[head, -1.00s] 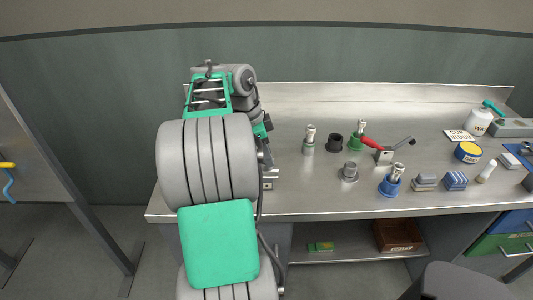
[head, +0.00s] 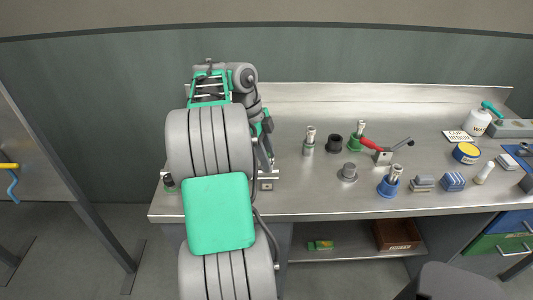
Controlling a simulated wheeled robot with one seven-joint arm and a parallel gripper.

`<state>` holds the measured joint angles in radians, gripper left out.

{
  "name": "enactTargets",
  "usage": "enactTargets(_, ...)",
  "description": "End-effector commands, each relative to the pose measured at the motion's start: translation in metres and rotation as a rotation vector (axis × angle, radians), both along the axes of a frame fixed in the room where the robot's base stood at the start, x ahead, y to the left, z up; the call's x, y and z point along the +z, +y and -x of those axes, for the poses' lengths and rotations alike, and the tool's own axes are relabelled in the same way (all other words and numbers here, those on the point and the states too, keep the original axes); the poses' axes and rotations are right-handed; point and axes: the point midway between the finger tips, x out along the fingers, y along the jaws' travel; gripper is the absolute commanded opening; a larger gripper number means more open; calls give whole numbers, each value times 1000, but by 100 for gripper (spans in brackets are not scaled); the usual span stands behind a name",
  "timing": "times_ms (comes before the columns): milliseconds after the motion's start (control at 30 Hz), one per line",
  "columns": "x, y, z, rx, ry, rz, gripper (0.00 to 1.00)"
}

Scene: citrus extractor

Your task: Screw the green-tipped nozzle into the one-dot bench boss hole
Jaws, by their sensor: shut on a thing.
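My arm fills the left-centre of the head view and covers the bench's left part. My gripper is hidden behind its links, so its fingers and anything between them do not show. I cannot make out a green-tipped nozzle for certain. A pale metal fitting stands in a grey-green base (head: 309,143), and another stands in a green collar (head: 356,142). A metal block (head: 266,183) shows at the arm's right edge. A small dark fitting (head: 169,183) shows at its left edge. Dot marks are too small to read, so I cannot tell the one-dot boss hole.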

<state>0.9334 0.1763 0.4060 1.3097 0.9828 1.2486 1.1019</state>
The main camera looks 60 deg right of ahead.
Motion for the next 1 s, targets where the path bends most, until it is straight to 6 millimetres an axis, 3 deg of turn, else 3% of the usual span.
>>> enactTargets(167, 1, 0, 1, -135, 1, -3, 10)
enactTargets(200, 1, 0, 0, -154, 1, -1, 5)
enactTargets(367, -1, 0, 1, -150, 1, -2, 5)
enactTargets(533, -1, 0, 1, -304, 4, -5, 5)
enactTargets(700, -3, 1, 1, -302, 4, -4, 5)
enactTargets(833, -2, 1, 1, -438, 6, -7, 5)
enactTargets(1000, -4, 1, 1, -449, 6, -6, 5)
